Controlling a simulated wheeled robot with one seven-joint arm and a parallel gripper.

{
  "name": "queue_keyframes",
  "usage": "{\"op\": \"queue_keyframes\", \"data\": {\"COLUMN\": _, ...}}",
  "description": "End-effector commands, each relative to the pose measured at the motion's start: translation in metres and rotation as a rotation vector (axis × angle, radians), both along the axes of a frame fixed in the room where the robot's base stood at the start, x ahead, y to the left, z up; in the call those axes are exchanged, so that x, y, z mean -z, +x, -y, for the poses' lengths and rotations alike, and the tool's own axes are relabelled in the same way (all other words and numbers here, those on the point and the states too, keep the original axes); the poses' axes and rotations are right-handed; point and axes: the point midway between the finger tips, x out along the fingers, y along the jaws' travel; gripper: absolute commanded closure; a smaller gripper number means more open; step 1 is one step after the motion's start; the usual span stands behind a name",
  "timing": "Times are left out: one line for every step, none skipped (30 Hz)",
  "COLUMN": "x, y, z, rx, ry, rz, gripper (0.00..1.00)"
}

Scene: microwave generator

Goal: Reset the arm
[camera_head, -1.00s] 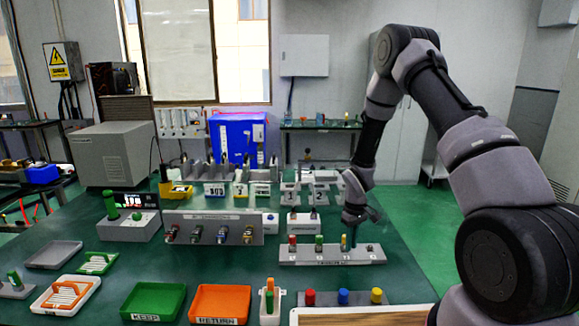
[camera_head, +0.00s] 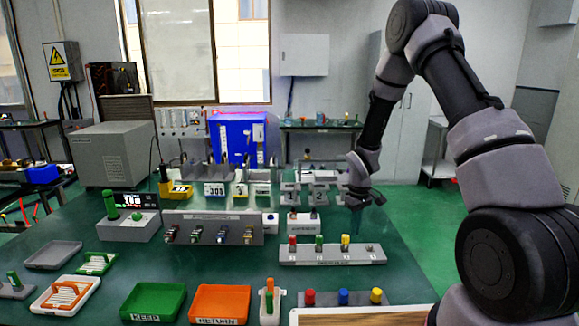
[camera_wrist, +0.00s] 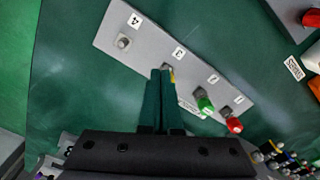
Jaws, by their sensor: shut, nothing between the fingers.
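My gripper (camera_head: 356,208) is shut and empty, raised above the green table (camera_head: 395,285) and behind the grey numbered rack. Its two dark green fingers (camera_wrist: 160,76) are together in the wrist view. The rack (camera_head: 300,256) holds a red peg (camera_head: 292,243), a green peg (camera_head: 318,242) and a yellow peg (camera_head: 345,241), all upright. In the wrist view the rack (camera_wrist: 140,45) shows its slot 4 without a coloured peg. The fingers hide most of the yellow peg there.
A second row of red, blue (camera_head: 343,297) and yellow pegs stands in front. A green tray (camera_head: 153,302) and an orange tray (camera_head: 220,304) sit at front left. A grey panel with several coloured plugs (camera_head: 212,227) stands left of the rack. The table's right side is clear.

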Motion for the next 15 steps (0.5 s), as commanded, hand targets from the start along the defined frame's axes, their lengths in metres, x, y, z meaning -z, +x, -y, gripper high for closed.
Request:
{"op": "queue_keyframes", "data": {"x": -0.002, "y": 0.000, "z": 0.000, "rx": 0.000, "ry": 0.001, "rz": 0.001, "gripper": 1.00}}
{"op": "queue_keyframes", "data": {"x": -0.002, "y": 0.000, "z": 0.000, "rx": 0.000, "ry": 0.000, "rz": 0.000, "gripper": 1.00}}
{"op": "queue_keyframes", "data": {"x": -0.003, "y": 0.000, "z": 0.000, "rx": 0.000, "ry": 0.000, "rz": 0.000, "gripper": 1.00}}
{"op": "queue_keyframes", "data": {"x": -0.002, "y": 0.000, "z": 0.000, "rx": 0.000, "ry": 0.000, "rz": 0.000, "gripper": 1.00}}
{"op": "queue_keyframes", "data": {"x": -0.002, "y": 0.000, "z": 0.000, "rx": 0.000, "ry": 0.000, "rz": 0.000, "gripper": 1.00}}
{"op": "queue_keyframes", "data": {"x": -0.002, "y": 0.000, "z": 0.000, "rx": 0.000, "ry": 0.000, "rz": 0.000, "gripper": 1.00}}
{"op": "queue_keyframes", "data": {"x": -0.002, "y": 0.000, "z": 0.000, "rx": 0.000, "ry": 0.000, "rz": 0.000, "gripper": 1.00}}
{"op": "queue_keyframes", "data": {"x": -0.002, "y": 0.000, "z": 0.000, "rx": 0.000, "ry": 0.000, "rz": 0.000, "gripper": 1.00}}
{"op": "queue_keyframes", "data": {"x": -0.003, "y": 0.000, "z": 0.000, "rx": 0.000, "ry": 0.000, "rz": 0.000, "gripper": 1.00}}
{"op": "queue_keyframes", "data": {"x": -0.004, "y": 0.000, "z": 0.000, "rx": 0.002, "ry": 0.000, "rz": 0.001, "gripper": 1.00}}
{"op": "queue_keyframes", "data": {"x": -0.007, "y": 0.000, "z": 0.001, "rx": 0.005, "ry": 0.000, "rz": 0.004, "gripper": 1.00}}
{"op": "queue_keyframes", "data": {"x": -0.012, "y": 0.001, "z": 0.001, "rx": 0.012, "ry": 0.000, "rz": 0.009, "gripper": 1.00}}
{"op": "queue_keyframes", "data": {"x": -0.018, "y": 0.002, "z": 0.002, "rx": 0.020, "ry": 0.000, "rz": 0.015, "gripper": 1.00}}
{"op": "queue_keyframes", "data": {"x": -0.026, "y": 0.003, "z": 0.003, "rx": 0.031, "ry": 0.001, "rz": 0.023, "gripper": 1.00}}
{"op": "queue_keyframes", "data": {"x": -0.039, "y": 0.003, "z": 0.004, "rx": 0.047, "ry": 0.001, "rz": 0.034, "gripper": 1.00}}
